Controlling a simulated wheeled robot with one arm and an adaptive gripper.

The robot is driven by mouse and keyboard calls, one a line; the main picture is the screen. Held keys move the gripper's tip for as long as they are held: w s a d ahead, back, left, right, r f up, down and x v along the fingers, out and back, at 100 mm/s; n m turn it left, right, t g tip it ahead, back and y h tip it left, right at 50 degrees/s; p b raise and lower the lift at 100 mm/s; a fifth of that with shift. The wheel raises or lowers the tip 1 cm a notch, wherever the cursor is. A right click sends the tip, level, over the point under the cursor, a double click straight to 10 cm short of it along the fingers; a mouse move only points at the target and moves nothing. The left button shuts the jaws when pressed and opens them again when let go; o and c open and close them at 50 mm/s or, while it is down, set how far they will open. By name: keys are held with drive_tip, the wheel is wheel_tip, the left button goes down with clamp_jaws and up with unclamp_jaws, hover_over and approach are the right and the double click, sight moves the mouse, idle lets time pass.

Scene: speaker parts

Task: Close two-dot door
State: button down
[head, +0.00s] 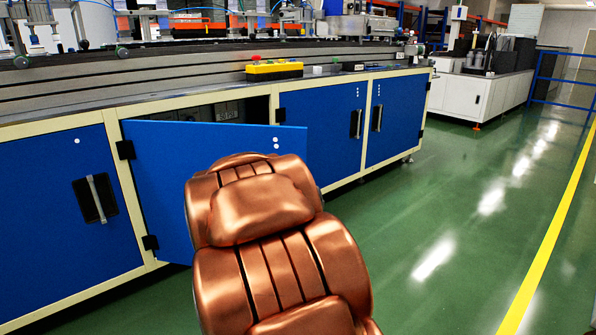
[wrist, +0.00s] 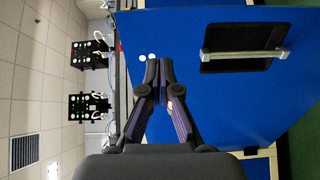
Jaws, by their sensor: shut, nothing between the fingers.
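The two-dot door (head: 165,170) is a blue cabinet door with two white dots near its top right. In the head view it stands open, swung out from its left hinges, with a dark gap above its top edge. My copper arm covers its lower right part and its handle. In the wrist view the blue door (wrist: 215,110) fills the right side, with its two dots and a silver handle (wrist: 245,52) in a dark recess. My gripper (wrist: 159,72) is shut and empty in front of the door, close to the dots. I cannot tell whether it touches.
A one-dot door (head: 60,200) is closed at the left. A three-dot door (head: 322,125) and another blue door (head: 398,110) are closed to the right. A yellow control box (head: 274,70) sits on the bench top. The green floor (head: 450,220) at the right is clear.

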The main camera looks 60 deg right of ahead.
drive_tip(key=p, duration=0.9)
approach(300, 153)
drive_tip(key=x, duration=0.2)
drive_tip(key=b+x, duration=0.1)
drive_tip(key=x, duration=0.2)
drive_tip(key=shift+f, duration=0.2)
drive_tip(key=shift+b+x, duration=0.35)
drive_tip(key=shift+x, duration=0.75)
drive_tip(key=shift+w+d+r, duration=0.1)
drive_tip(key=shift+d+r, duration=0.05)
